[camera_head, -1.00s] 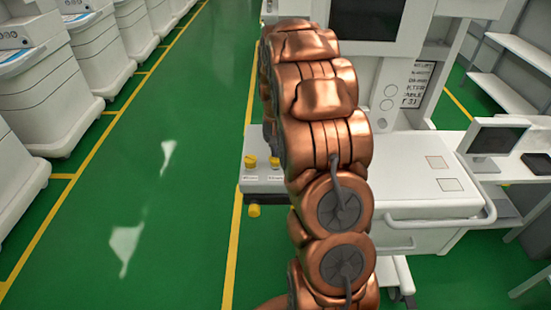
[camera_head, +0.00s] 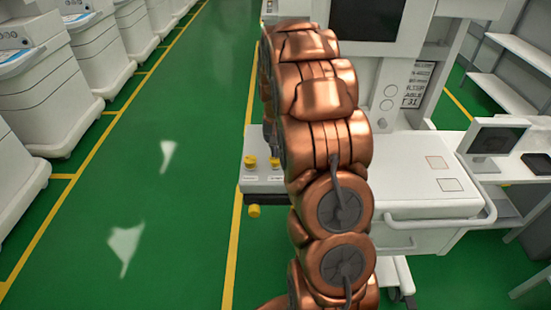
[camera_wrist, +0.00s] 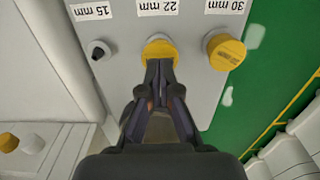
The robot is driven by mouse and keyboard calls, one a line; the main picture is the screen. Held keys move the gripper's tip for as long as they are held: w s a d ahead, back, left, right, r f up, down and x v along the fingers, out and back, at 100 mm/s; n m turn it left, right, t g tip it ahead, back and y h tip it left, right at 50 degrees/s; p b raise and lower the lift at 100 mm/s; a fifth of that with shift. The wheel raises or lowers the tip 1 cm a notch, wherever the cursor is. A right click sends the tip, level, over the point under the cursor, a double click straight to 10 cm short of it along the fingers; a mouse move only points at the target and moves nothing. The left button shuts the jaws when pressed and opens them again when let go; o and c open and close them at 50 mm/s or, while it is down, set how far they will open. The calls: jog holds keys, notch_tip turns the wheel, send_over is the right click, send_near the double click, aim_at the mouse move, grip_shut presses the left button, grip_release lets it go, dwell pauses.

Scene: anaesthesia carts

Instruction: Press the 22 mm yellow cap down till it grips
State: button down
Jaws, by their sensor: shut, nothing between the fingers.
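The yellow cap (camera_wrist: 160,48) sits at the port labelled 22 mm on a pale grey panel (camera_wrist: 195,90) in the wrist view. My gripper (camera_wrist: 160,66) is shut and empty, with its fingertips together over the near part of that cap. The fingers hide part of the cap, and I cannot tell whether they touch it or how deep it sits. In the head view my arm hides the gripper.
A larger yellow cap (camera_wrist: 228,53) is at the 30 mm port on the right. A dark, bare 15 mm port (camera_wrist: 98,51) is on the left. In the head view, a white cart (camera_head: 430,185) stands beside my arm; green floor (camera_head: 150,210) is clear to the left.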

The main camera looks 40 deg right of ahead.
jog(key=shift+f+b, duration=0.45)
jog(key=shift+f, duration=0.65)
dwell(0.5)
jog(key=shift+r, duration=0.15)
dwell(0.4)
jog(key=shift+r+p, duration=0.3)
jog(key=shift+r, duration=3.1)
notch_tip(320, 180, up, 12)
jog(key=shift+a, duration=0.1)
